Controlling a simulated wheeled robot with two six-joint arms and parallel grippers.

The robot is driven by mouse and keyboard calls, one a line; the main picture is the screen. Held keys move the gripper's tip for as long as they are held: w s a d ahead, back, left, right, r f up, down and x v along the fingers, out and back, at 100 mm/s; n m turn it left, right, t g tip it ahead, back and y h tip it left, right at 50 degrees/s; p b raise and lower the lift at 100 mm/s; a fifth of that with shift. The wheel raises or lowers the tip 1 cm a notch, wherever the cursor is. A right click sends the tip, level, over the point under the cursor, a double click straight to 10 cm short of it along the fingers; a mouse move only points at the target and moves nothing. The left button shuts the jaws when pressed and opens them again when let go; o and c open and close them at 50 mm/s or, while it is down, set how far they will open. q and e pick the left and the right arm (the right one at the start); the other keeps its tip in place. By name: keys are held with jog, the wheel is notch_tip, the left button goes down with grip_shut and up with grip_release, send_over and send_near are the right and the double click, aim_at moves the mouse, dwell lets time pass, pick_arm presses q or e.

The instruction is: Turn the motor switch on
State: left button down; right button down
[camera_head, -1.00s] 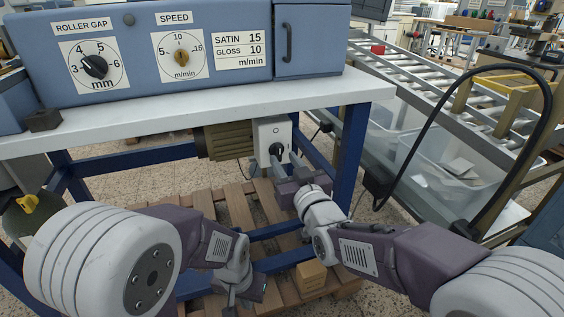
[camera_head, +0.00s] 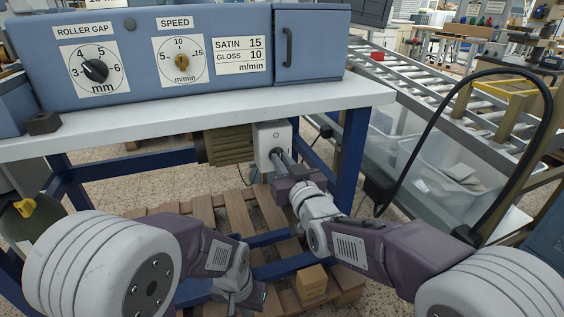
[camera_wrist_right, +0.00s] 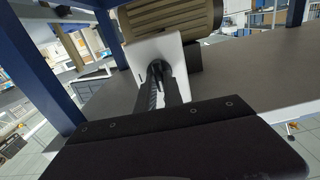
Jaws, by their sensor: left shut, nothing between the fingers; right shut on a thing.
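The motor switch is a white box (camera_head: 261,137) under the tabletop, on the right end of the ribbed olive-brown motor (camera_head: 227,145). The box also shows in the right wrist view (camera_wrist_right: 143,52), with its dark knob (camera_wrist_right: 157,68) at the fingertips. My right gripper (camera_head: 279,156) reaches the front of the box and is shut on the knob. Its fingers (camera_wrist_right: 158,84) hide most of the knob, so I cannot tell which mark it points to. My left gripper (camera_head: 250,299) is shut and empty, low over the pallet, away from the switch.
The white tabletop (camera_head: 200,109) is above the motor, carrying a blue machine with dials. A blue table leg (camera_head: 351,150) stands right of the switch. A wooden pallet (camera_head: 205,210) with a small wooden block (camera_head: 311,282) lies below. A roller conveyor is at the right.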

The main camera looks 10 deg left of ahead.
jog(key=shift+w+d+f+m+b, duration=0.15)
jog(key=shift+m+b, duration=1.4)
jog(key=shift+m, duration=2.8)
jog(key=shift+d+f+m+b, duration=0.1)
jog(key=shift+m+b, duration=1.4)
jog(key=shift+m, duration=2.85)
jog(key=c, duration=1.5)
grip_release()
jog(key=shift+o, duration=0.2)
jog(key=p+v, duration=0.2)
jog(key=v, duration=0.7)
jog(key=shift+p, duration=0.35)
